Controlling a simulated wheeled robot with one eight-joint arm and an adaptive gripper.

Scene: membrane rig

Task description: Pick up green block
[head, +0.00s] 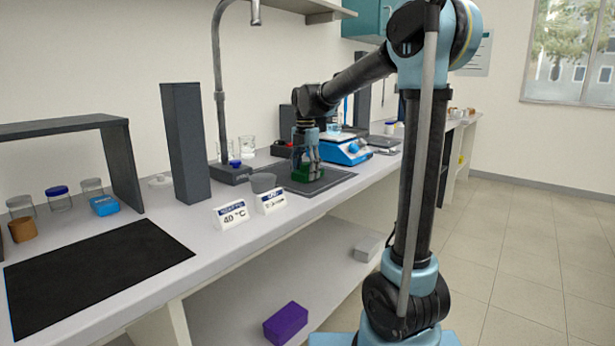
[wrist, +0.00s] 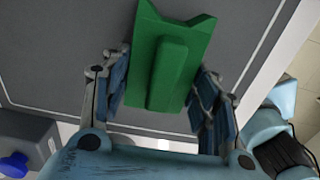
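The green block (head: 309,174) is on the dark mat on the counter in the head view, under my gripper (head: 306,159). In the wrist view the green block (wrist: 168,60) has a notched far end and a raised bar along its middle. My gripper (wrist: 162,88) has one finger on each side of it, both very close to its sides. Whether the fingers press on it or stand slightly apart cannot be told. I see no clear gap between block and mat.
The dark mat (head: 335,182) lies before a blue-and-white device (head: 343,148). A purple block (head: 286,323) lies on the lower shelf.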

